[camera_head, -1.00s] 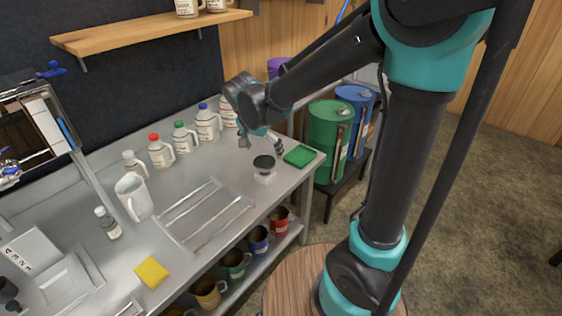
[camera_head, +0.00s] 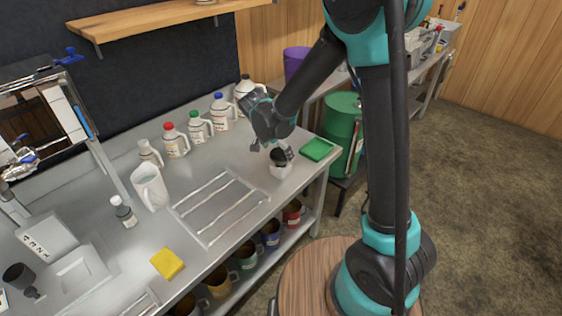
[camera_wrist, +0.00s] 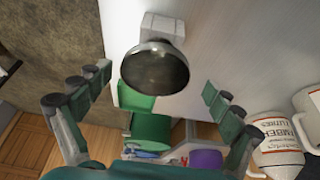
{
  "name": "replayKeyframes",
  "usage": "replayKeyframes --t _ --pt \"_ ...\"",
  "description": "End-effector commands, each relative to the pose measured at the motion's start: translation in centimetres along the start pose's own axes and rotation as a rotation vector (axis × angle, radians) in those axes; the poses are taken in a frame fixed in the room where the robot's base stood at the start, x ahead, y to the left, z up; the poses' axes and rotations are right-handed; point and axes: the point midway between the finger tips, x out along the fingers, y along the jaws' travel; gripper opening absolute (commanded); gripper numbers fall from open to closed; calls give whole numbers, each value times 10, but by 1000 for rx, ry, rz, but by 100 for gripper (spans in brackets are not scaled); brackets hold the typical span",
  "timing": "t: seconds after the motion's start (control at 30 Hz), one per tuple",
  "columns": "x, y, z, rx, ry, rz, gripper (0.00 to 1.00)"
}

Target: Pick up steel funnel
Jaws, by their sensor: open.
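The steel funnel (camera_wrist: 155,68) shows in the wrist view as a round, dark mouth with a shiny rim. It sits on a pale block-like holder (camera_wrist: 163,27). In the head view the funnel (camera_head: 279,155) is a small dark shape on its white holder (camera_head: 281,171), near the right end of the steel bench. My gripper (camera_head: 271,150) is just above and beside the funnel. In the wrist view its fingers (camera_wrist: 148,95) are spread wide, with the funnel's mouth ahead between them. Nothing is held. My fingers partly cover the funnel in the head view.
A green pad (camera_head: 317,149) lies to the right of the funnel. Several jugs with coloured caps stand behind, including a blue-capped one (camera_head: 223,112). A slotted tray (camera_head: 220,207) and yellow sponge (camera_head: 167,264) lie left. A green drum (camera_head: 341,122) stands beyond the bench end.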

Motion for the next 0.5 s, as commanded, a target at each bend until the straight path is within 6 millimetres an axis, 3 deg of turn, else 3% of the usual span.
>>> replayKeyframes --t 0.23,0.5 --pt "16 1 -1 1 0 0 92" --pt "52 5 -4 1 0 1 92"
